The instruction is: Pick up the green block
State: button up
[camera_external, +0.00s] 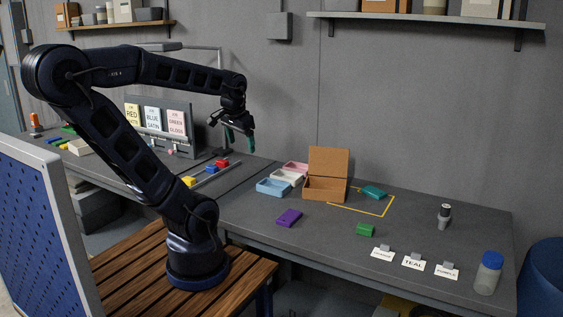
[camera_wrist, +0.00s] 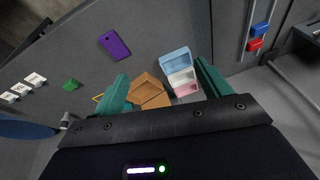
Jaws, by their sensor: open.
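The green block (camera_external: 366,230) lies on the grey table, right of the purple block and behind the label cards. It also shows in the wrist view (camera_wrist: 71,85), at the left, well away from my fingers. My gripper (camera_external: 238,140) is raised above the left part of the tables, far left of the green block. In the wrist view its two teal fingers (camera_wrist: 160,92) are apart, with nothing held between them.

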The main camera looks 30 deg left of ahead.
jog(key=w+d+f+m+y, duration=0.5)
jog(key=w+d+f+m, duration=0.2)
jog(key=m, duration=0.3)
jog(key=m+t+h, duration=0.5)
jog(key=m+t, duration=0.5)
jog(key=m, duration=1.3)
send_near(365, 228)
jog(key=shift+s+a, duration=0.25)
jog(key=shift+s, duration=0.35)
jog(key=shift+w+d+f, duration=0.1)
jog(key=x, duration=0.5)
jog(key=shift+w, duration=0.15)
jog(key=shift+r+x, duration=0.2)
jog(key=shift+x, duration=2.35)
jog(key=shift+w+d, duration=0.1)
jog(key=c, duration=1.1)
